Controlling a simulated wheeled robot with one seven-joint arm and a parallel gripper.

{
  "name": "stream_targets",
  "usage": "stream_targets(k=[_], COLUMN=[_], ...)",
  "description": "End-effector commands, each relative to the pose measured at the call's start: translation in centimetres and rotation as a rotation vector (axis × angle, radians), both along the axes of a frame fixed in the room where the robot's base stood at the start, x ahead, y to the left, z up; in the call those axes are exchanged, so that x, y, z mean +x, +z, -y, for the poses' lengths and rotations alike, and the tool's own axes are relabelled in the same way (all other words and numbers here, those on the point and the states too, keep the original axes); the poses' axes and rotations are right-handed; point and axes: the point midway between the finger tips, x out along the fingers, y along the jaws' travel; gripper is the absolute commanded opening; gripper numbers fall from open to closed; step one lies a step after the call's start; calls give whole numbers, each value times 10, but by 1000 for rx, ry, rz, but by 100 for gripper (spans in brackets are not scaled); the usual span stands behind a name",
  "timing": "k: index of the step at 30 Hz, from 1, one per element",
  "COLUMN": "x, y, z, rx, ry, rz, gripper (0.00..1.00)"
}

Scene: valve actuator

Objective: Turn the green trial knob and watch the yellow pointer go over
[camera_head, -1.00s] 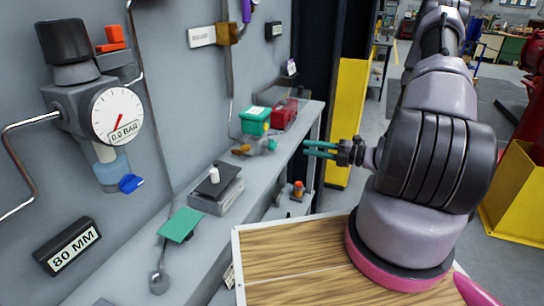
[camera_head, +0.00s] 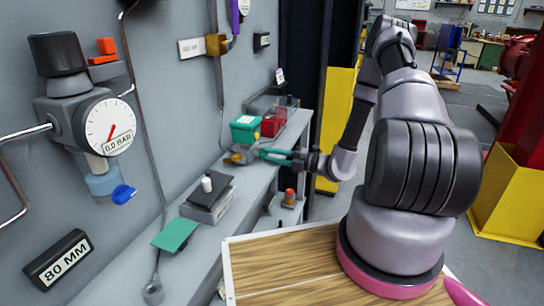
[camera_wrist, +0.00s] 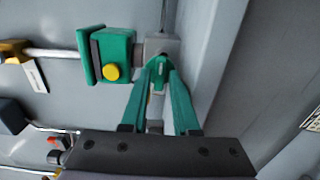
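My gripper (camera_wrist: 163,82) points at a grey valve block (camera_wrist: 162,45) on the shelf. Its two green fingers are apart, with the tips at a small green part, probably the trial knob (camera_wrist: 160,66), on the block's near face. I cannot tell whether they touch it. A green box with a round yellow piece (camera_wrist: 111,72) sits left of the block, joined to it; whether this piece is the pointer is unclear. In the head view the green box (camera_head: 245,129) stands on the shelf, with my gripper (camera_head: 262,155) in front of it, partly hiding the valve.
A red box (camera_head: 273,122) stands beside the green one. A dark block with a white bottle (camera_head: 207,184) and a green plate (camera_head: 175,234) lie nearer on the shelf. A gauge (camera_head: 109,126) hangs on the wall at left. A wooden tabletop (camera_head: 285,262) is below my arm.

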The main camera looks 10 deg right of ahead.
Motion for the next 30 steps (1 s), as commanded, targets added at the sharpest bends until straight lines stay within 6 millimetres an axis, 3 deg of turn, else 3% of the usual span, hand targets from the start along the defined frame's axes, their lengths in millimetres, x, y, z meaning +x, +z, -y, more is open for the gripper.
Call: stream_targets(k=[7,9,10,21,30], x=[0,0,0,0,0], y=[0,0,0,0,0], z=[-1,0,0,0,0], rx=[0,0,0,-18,-117], ry=[0,0,0,0,0], rz=[0,0,0,27,175], gripper=[29,2,0,0,0])
